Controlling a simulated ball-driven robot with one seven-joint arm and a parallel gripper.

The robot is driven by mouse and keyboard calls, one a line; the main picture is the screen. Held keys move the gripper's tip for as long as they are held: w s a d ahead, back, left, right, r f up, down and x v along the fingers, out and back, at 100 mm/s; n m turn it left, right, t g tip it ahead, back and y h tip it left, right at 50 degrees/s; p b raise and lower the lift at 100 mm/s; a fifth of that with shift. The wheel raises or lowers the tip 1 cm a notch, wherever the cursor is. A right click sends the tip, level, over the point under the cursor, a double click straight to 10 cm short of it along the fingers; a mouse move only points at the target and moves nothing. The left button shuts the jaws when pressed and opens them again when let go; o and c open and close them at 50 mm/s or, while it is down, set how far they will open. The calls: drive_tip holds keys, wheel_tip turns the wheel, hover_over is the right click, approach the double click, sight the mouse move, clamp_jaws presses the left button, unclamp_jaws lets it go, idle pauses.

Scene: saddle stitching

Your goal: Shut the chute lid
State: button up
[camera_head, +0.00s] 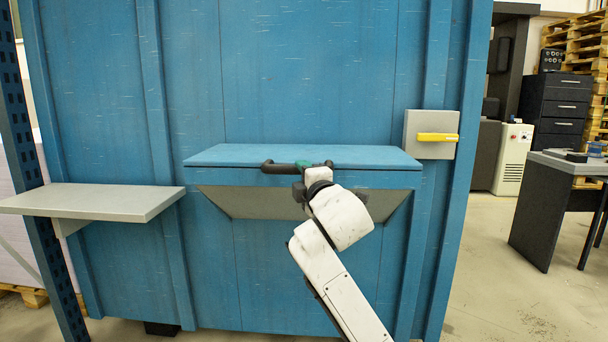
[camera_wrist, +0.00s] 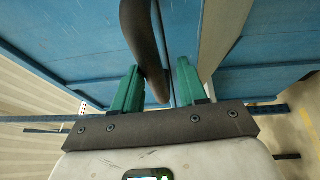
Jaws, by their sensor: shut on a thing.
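The chute lid (camera_head: 235,155) is a flat blue panel on the front of the blue cabinet. It lies about level across the top of the chute (camera_head: 240,202), whose grey sloping front shows below it. A dark bar handle (camera_head: 277,168) runs along the lid's front edge. I cannot tell whether a thin gap remains under the lid.
A grey shelf (camera_head: 100,200) juts out left of the chute. A grey box with a yellow handle (camera_head: 437,137) is on the cabinet at right. A dark desk (camera_head: 550,210) stands farther right. Open floor (camera_head: 490,280) lies between cabinet and desk.

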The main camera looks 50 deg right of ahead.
drive_tip(key=o, duration=0.4)
drive_tip(key=shift+f, duration=0.3)
drive_tip(key=shift+c, duration=0.2)
drive_tip(key=shift+r, duration=0.2)
drive_tip(key=p+v, duration=0.1)
drive_tip(key=v, duration=0.9)
drive_tip(key=shift+s+a+p, duration=0.2)
drive_tip(key=shift+s+p, duration=0.15)
drive_tip(key=shift+f, duration=0.1)
